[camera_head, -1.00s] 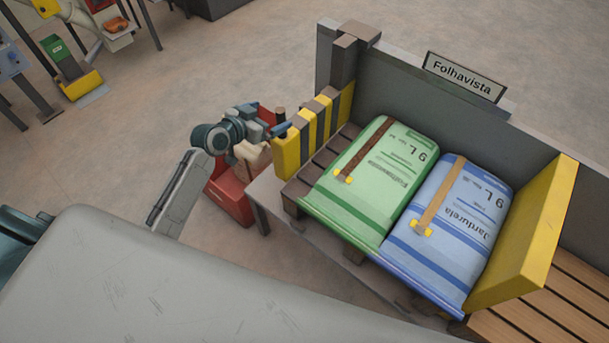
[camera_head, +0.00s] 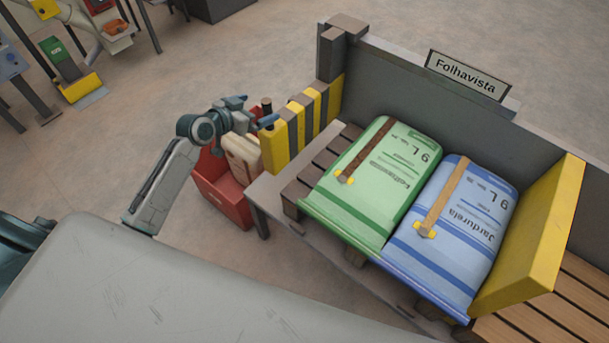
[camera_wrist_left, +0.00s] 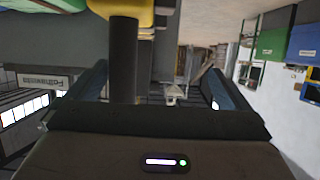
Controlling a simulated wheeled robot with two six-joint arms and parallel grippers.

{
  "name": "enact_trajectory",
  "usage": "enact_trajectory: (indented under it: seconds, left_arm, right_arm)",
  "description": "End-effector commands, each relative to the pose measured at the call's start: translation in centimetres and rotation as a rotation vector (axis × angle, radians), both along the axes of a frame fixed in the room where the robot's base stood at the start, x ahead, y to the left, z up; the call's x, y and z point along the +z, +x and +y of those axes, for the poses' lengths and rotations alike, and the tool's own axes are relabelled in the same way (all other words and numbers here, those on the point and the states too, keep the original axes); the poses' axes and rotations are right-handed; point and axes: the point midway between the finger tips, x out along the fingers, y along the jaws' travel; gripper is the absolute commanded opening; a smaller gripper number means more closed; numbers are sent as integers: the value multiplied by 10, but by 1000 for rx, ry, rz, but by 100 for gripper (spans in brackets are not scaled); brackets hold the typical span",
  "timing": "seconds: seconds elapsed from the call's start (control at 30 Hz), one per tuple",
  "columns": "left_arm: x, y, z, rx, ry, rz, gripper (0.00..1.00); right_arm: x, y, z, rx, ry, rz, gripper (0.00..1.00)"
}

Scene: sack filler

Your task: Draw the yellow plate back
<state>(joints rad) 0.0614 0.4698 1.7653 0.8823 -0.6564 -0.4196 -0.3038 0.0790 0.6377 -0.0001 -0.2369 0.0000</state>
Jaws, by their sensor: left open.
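A yellow-and-grey striped plate (camera_head: 295,132) stands upright at the left end of the bench, apart from a green sack (camera_head: 370,190). A dark upright handle (camera_head: 266,104) shows at its left end. My left gripper (camera_head: 254,110) is at that handle, open. In the left wrist view the handle (camera_wrist_left: 123,60) stands between the spread fingers (camera_wrist_left: 153,85), nearer the left one, with a bit of yellow (camera_wrist_left: 120,6) above it. I cannot tell whether a finger touches it. A plain yellow plate (camera_head: 530,235) stands tilted at the right, beside a blue sack (camera_head: 455,235). My right gripper is not in view.
A grey wall (camera_head: 400,75) with a "Folhavista" sign (camera_head: 467,76) runs behind the sacks. The sacks lie on wooden slats (camera_head: 318,175) on the bench. A red bin (camera_head: 222,188) with pale contents stands below my left gripper. Open floor lies behind.

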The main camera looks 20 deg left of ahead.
Motion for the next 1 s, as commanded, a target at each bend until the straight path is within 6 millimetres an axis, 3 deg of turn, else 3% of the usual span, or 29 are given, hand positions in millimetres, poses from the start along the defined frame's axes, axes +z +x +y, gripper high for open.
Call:
enact_trajectory:
  seconds: [0.6, 0.83, 1.0]
  left_arm:
    - [1, -13, -35, -1, -2, 1, 100]
    - [3, -17, -36, -1, 0, 1, 100]
    - [11, -34, -29, -1, 0, 2, 100]
  right_arm:
    - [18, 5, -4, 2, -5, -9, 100]
    - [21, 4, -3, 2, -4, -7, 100]
    - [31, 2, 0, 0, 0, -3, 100]
